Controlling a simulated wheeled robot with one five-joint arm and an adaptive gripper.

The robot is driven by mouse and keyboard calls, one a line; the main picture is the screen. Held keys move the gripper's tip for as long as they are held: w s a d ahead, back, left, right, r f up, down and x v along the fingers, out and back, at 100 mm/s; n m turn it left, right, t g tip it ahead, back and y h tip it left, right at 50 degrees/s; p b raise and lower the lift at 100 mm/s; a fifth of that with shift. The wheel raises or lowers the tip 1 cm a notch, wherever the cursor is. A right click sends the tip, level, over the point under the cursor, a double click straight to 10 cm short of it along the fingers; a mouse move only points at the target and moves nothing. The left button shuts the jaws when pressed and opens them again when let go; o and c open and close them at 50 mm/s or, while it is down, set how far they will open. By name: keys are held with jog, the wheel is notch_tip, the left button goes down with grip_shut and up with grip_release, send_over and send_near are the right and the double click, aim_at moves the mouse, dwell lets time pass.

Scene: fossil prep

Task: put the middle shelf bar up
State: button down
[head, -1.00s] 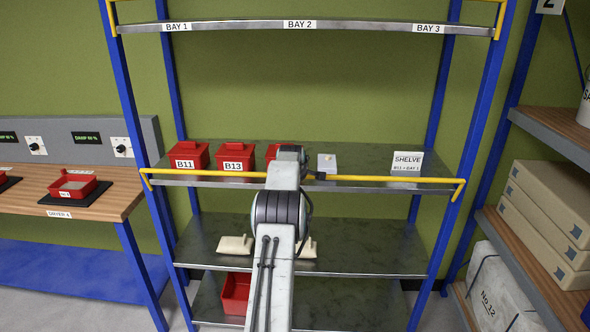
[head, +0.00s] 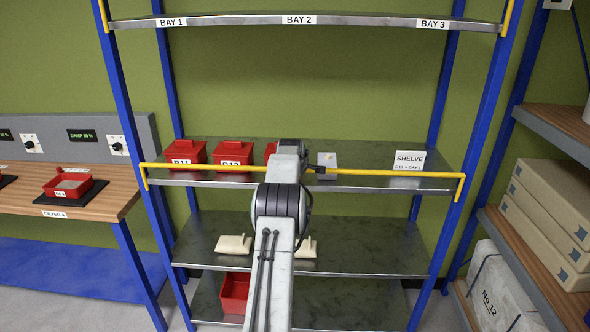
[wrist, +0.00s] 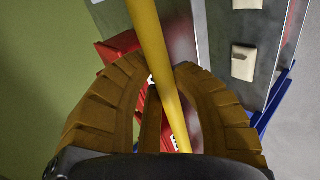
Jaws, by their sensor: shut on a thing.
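The middle shelf bar (head: 400,173) is a long yellow rail with short bent ends, in front of the middle shelf (head: 350,185). In the head view it stands a little above the shelf's front edge and crosses the lower part of the red boxes. In the wrist view the bar (wrist: 148,35) runs between the two ribbed brown fingers of my gripper (wrist: 168,80), which is shut on it.
Red boxes B11 (head: 186,151) and B13 (head: 230,152), a third red box partly hidden, a small pale block (head: 327,160) and a SHELVE card (head: 409,160) stand behind the bar. Blue posts flank the rack. A side shelf with cartons (head: 545,215) is at right.

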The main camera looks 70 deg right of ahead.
jog(key=shift+r, duration=0.1)
jog(key=c, duration=1)
grip_release()
jog(key=shift+o, duration=0.2)
jog(key=v, duration=1.1)
jog(key=shift+a+r, duration=0.25)
jog(key=shift+a, duration=0.1)
jog(key=shift+s, duration=0.1)
